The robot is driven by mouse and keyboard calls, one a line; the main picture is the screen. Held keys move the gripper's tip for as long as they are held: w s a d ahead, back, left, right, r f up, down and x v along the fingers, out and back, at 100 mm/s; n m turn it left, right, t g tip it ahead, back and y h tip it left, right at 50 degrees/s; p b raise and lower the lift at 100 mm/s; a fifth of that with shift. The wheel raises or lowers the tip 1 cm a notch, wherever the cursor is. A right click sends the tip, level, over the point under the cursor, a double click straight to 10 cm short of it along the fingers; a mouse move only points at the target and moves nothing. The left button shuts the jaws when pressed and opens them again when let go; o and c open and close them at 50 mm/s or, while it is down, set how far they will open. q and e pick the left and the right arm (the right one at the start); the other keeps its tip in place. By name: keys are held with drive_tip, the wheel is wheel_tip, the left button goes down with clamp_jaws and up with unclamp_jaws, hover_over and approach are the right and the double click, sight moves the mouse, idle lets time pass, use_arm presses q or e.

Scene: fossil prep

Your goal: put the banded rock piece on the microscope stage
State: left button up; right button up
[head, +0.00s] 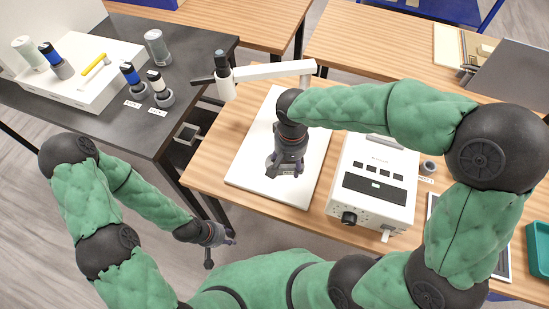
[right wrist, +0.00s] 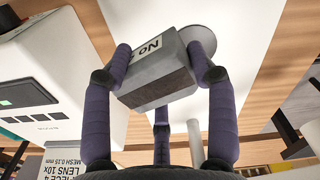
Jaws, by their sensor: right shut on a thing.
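My right gripper (right wrist: 165,65) is shut on a grey, block-shaped rock piece (right wrist: 155,84) with a white label reading "No". My left gripper (head: 219,250) is open and empty, off the table's front left.
A white control box (head: 375,182) stands right of the base. A dark side table (head: 205,45) at the left holds a white block (head: 95,95) and several small cylinders. A green tray (head: 538,245) is at the far right.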

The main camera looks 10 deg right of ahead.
drive_tip(key=w+f, duration=0.2)
drive_tip(key=w+a+f+b, duration=0.1)
drive_tip(key=w+f, duration=0.1)
drive_tip(key=w, duration=0.1)
drive_tip(key=w+f, duration=0.2)
drive_tip(key=shift+w+a+f+b, duration=0.2)
drive_tip(key=shift+w+f+b, duration=0.05)
drive_tip(key=shift+f+b, duration=0.05)
drive_tip(key=shift+w+f, duration=0.25)
drive_tip(key=shift+f, duration=0.2)
drive_tip(key=shift+f+b, duration=0.5)
drive_tip(key=shift+f, duration=0.85)
drive_tip(key=shift+f, duration=0.2)
drive_tip(key=o, duration=1.4)
drive_tip(key=shift+o, duration=0.2)
